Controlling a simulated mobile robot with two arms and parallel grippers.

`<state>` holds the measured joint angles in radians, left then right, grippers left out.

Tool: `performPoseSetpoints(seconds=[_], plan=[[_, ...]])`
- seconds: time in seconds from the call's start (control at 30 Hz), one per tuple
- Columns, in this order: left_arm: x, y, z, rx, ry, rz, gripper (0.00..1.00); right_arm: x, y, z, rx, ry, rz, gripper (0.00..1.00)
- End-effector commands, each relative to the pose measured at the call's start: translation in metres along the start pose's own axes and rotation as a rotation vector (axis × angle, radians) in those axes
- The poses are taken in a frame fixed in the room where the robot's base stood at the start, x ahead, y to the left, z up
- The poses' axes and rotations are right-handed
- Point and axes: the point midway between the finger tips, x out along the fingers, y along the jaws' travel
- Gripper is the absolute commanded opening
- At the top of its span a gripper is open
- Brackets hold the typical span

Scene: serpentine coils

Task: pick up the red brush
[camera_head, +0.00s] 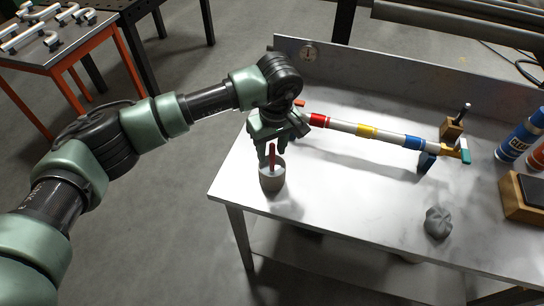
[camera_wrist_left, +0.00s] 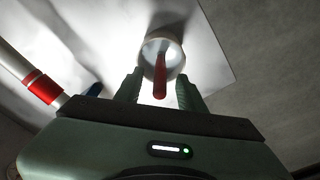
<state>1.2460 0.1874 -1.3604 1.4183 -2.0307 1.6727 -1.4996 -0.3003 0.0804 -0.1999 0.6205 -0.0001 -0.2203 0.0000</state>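The red brush (camera_head: 272,156) stands in a small grey cup (camera_head: 272,182) near the left edge of the metal workbench. In the left wrist view the brush's red handle (camera_wrist_left: 160,80) points toward my camera and rises from the pale round cup (camera_wrist_left: 174,66). My left gripper (camera_head: 267,152) is above the cup, pointing down. In the left wrist view my left gripper (camera_wrist_left: 160,77) is open, one finger on each side of the handle, with gaps visible. The brush's lower end is hidden in the cup. My right gripper is not in view.
A white pipe (camera_head: 345,126) with red, yellow and blue bands lies behind the cup, close to my gripper. The bench (camera_head: 340,190) is clear in the middle.

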Motion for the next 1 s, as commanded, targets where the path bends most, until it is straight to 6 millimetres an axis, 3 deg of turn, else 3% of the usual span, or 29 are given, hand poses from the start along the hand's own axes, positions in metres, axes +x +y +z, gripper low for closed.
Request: performPoseSetpoints(seconds=[0.13, 0.33, 0.5, 1.0], plan=[[0.0114, 0.0001, 0.0007, 0.002, -0.001, 0.0, 0.4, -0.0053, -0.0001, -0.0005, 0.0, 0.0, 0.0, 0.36], [0.013, 0.0004, 0.0005, 0.002, 0.0, 0.001, 0.4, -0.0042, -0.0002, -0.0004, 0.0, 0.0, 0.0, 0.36], [0.0127, 0.0005, 0.0005, 0.001, 0.0, 0.002, 0.0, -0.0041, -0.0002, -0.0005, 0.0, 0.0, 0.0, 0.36], [0.0032, 0.0014, -0.0017, 0.0, 0.003, 0.005, 0.0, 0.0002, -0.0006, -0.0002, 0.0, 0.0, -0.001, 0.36]])
